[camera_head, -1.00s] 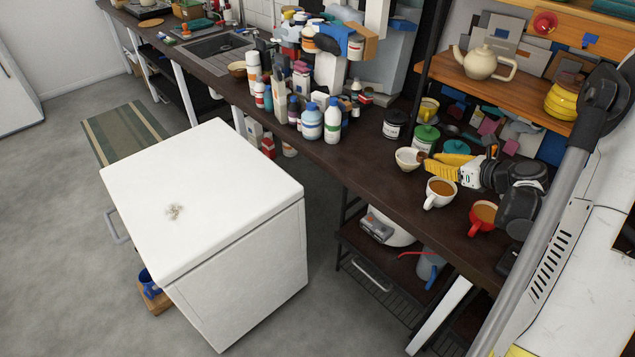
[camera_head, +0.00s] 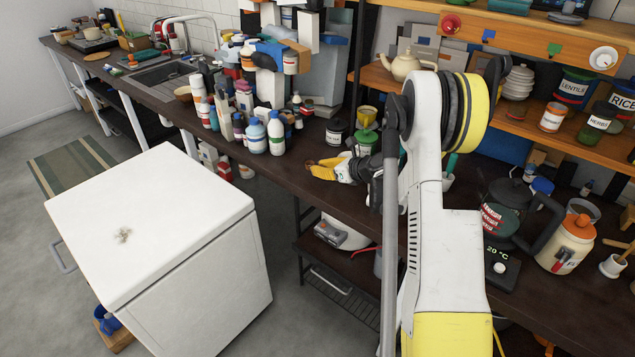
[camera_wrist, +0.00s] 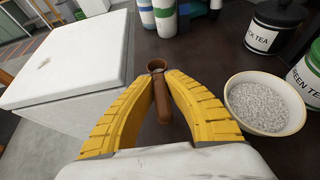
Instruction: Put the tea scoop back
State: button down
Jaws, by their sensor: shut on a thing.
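The brown tea scoop (camera_wrist: 160,100) is between the yellow fingers of my gripper (camera_wrist: 158,78) in the wrist view. Its round bowl end points away from the wrist, and the fingers are shut on its handle. In the head view my gripper (camera_head: 318,168) is low over the dark counter, in front of the canisters; the scoop is too small there to make out clearly. A cream bowl (camera_wrist: 265,103) of pale grains stands to the right of my gripper. A black tea canister (camera_wrist: 272,27) and a green tea canister (camera_wrist: 312,72) stand beyond and beside the bowl.
Several bottles (camera_head: 256,135) stand on the counter left of my gripper. A white cabinet (camera_head: 150,220) stands in front of the counter. A kettle (camera_head: 510,210) and an orange-lidded jar (camera_head: 567,245) stand on the right. A teapot (camera_head: 408,64) is on the shelf.

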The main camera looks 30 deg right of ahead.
jog(key=shift+w+a+f, duration=0.1)
jog(key=shift+w+f, duration=0.1)
jog(key=shift+f+b, duration=0.9)
jog(key=shift+f, duration=0.95)
jog(key=shift+f, duration=0.25)
jog(key=c, duration=1.5)
grip_release()
jog(key=shift+c, duration=0.2)
jog(key=shift+r, duration=0.15)
